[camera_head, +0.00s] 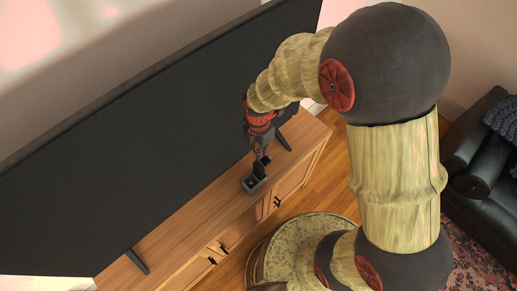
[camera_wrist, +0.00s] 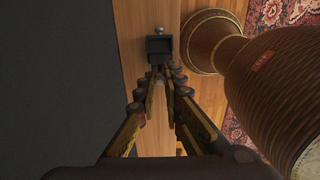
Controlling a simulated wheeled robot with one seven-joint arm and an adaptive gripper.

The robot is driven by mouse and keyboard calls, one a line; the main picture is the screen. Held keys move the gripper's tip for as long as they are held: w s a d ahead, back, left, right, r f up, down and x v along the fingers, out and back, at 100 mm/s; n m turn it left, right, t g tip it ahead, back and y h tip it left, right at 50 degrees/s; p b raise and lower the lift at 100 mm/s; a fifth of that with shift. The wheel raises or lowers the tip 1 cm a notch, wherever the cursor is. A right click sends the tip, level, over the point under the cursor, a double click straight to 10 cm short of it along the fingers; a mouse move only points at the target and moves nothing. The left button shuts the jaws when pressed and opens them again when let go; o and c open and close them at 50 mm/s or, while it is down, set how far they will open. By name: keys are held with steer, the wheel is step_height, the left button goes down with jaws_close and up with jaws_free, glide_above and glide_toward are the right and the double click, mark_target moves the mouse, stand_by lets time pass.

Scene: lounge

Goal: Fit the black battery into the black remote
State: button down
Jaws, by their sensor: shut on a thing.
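The black remote (camera_head: 253,184) is a small, box-like thing with an open hollow on top, standing on the wooden cabinet (camera_head: 200,215). In the wrist view it shows as a dark box (camera_wrist: 159,47) just beyond my fingertips, with a small pale knob at its far side. My gripper (camera_head: 261,158) points down just above the remote. Its fingers also show in the wrist view (camera_wrist: 163,74), closing towards each other. It is shut on a small dark piece, which looks like the black battery (camera_head: 260,168). Fingers hide much of it. I cannot tell whether it touches the remote.
A large dark television (camera_head: 150,130) stands along the cabinet, close behind the remote. Its foot (camera_head: 137,262) rests on the top. A round brown piece (camera_wrist: 212,42) stands beside the cabinet in the wrist view. A black armchair (camera_head: 480,160) is at the right.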

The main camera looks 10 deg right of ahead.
steer(key=shift+f+b, duration=1.55)
steer(key=shift+f, duration=0.75)
steer(key=shift+f+b, duration=1.35)
steer(key=shift+f, duration=0.65)
steer(key=c, duration=1.8)
jaws_free()
steer(key=shift+c, duration=0.2)
steer(key=shift+r, duration=0.15)
steer(key=shift+r+p, duration=2.2)
steer(key=shift+r, duration=0.7)
